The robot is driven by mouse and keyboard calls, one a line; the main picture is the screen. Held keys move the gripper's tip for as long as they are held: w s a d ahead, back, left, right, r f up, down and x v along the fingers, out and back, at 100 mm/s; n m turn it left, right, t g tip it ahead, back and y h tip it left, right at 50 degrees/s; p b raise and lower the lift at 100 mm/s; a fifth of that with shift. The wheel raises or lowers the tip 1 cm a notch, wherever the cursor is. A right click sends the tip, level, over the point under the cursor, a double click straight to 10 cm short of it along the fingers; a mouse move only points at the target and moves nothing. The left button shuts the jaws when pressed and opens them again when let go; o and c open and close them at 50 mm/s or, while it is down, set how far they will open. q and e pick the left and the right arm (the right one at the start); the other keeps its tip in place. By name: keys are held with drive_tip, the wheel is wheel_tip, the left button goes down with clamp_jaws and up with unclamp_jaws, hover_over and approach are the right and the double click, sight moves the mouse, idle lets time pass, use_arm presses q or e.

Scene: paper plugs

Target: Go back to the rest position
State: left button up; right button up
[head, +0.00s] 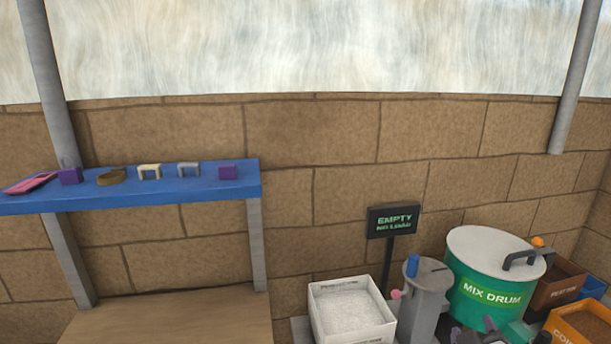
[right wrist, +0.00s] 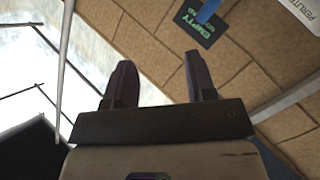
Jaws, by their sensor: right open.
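My right gripper (head: 487,332) shows at the bottom edge of the head view, in front of the green mix drum (head: 480,292). In the right wrist view its two dark fingers (right wrist: 160,78) stand apart with nothing between them. Only a small part of it shows in the head view. My left gripper is not in view.
A grey press-like device (head: 424,295) and a white box of pale grains (head: 349,312) stand left of the drum. A sign (head: 394,220) reads EMPTY. Brown and orange bins (head: 578,325) stand right. A blue shelf (head: 140,195) holds several small items. The wall's middle is clear.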

drive_tip(key=s+a+f+m+g+y+p, duration=0.1)
drive_tip(key=s+a+f+g+y+p, duration=0.2)
drive_tip(key=s+f, duration=0.6)
drive_tip(key=s+a+f+g+y+p, duration=0.2)
drive_tip(key=s+a+f+g+p, duration=0.3)
drive_tip(key=s, duration=0.9)
drive_tip(key=s+a+f+m+g+y+p, duration=0.1)
drive_tip(key=s+f+g+y, duration=0.15)
drive_tip(key=s+f, duration=0.7)
wheel_tip(320, 180, up, 38)
drive_tip(key=s+p, duration=0.2)
drive_tip(key=p, duration=3.5)
drive_tip(key=shift+d+r+g+h, duration=0.15)
drive_tip(key=shift+d+g+h, duration=0.1)
drive_tip(key=shift+g+h, duration=0.15)
